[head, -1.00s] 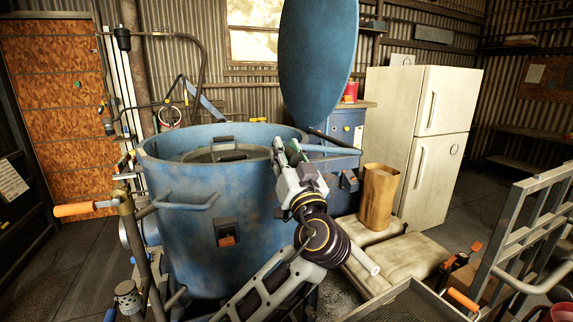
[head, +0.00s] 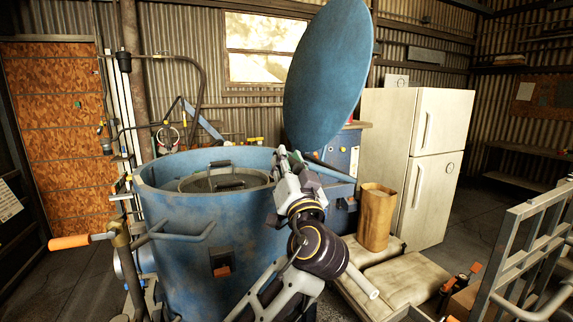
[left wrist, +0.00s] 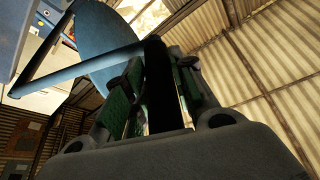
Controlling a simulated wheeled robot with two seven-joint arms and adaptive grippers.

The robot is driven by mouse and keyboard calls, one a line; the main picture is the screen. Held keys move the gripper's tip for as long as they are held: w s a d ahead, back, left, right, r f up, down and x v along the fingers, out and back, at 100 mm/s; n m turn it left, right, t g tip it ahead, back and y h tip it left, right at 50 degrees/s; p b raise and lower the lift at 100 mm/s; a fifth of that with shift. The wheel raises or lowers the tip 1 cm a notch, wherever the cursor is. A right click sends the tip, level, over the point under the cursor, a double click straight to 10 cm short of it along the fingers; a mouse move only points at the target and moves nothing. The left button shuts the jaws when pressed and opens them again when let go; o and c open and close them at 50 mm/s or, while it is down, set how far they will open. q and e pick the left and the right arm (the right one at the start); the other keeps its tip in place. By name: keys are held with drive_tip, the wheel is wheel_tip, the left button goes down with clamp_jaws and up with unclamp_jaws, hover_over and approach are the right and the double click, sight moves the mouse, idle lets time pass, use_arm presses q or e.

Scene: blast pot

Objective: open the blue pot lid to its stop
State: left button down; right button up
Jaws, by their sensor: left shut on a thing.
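The blue lid (head: 328,75) stands raised and steeply tilted above the right rear of the blue pot (head: 185,240), its top leaning right. The pot's mouth is uncovered. My left gripper (head: 284,155) is at the right of the pot's rim, just left of the lid's lower edge. In the left wrist view, its green-padded fingers (left wrist: 155,95) are closed around a dark bar (left wrist: 158,85). A blue-grey arm (left wrist: 85,72) runs from there to the left, with the lid (left wrist: 105,45) behind it. The bar's far end is hidden. My right gripper is not in view.
A round inner cover with handles (head: 225,180) sits inside the pot. A metal rail (head: 530,240) stands front right. An orange handle (head: 68,242) juts out at left.

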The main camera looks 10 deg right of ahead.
use_arm(q)
drive_tip(key=c, duration=1.5)
unclamp_jaws()
drive_tip(key=o, duration=0.3)
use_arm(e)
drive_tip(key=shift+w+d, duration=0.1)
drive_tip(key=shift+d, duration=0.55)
use_arm(q)
drive_tip(key=shift+s+f, duration=0.15)
drive_tip(key=shift+s, duration=0.15)
drive_tip(key=shift+v, duration=5.7)
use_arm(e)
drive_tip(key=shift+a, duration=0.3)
